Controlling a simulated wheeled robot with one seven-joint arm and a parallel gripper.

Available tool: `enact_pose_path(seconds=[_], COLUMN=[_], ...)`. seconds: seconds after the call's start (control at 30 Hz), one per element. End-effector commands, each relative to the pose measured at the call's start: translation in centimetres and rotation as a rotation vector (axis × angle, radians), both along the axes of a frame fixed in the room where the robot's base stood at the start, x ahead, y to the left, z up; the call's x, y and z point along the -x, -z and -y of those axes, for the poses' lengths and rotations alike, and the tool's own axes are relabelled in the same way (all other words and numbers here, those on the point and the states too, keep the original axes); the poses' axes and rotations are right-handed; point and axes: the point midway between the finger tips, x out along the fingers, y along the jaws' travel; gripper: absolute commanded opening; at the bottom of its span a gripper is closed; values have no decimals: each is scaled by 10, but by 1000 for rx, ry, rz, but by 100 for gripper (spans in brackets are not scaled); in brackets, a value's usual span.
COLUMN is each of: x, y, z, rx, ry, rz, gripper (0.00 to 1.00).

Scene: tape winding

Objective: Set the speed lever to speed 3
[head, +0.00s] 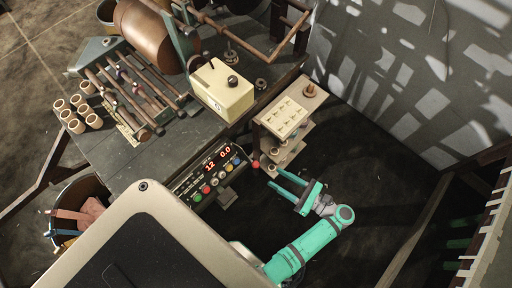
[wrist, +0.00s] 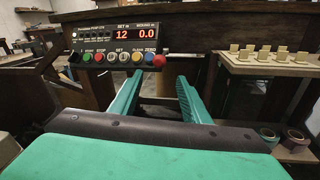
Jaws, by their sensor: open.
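A red ball knob (head: 256,163) sticks out at the right end of the control panel (head: 210,172). It looks like the end of a lever, but its shaft and any speed marks are too small to read. The knob also shows in the wrist view (wrist: 159,61), beyond and between my fingertips. My gripper (head: 276,177) is open and empty, with its two green fingers pointing at the knob, apart from it. The panel (wrist: 110,40) shows red digits 12 and 0.0 above a row of coloured buttons.
A cream box (head: 222,92) with a black knob stands on the dark bench (head: 150,165). A small shelf stand (head: 287,118) with cream pieces is right of the panel, close to my gripper's right side. Rolls (wrist: 292,138) sit on its lower shelf. The floor around my arm is clear.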

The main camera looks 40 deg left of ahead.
Motion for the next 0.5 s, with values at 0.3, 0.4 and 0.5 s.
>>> enact_pose_path(seconds=[0.3,0.4,0.5], x=[3,6,8], y=[-8,-7,-7], z=[-28,-46,-65], rx=[-30,-28,-29], ry=[-24,-26,-26], rz=[-15,-15,-13], gripper=[43,43,43])
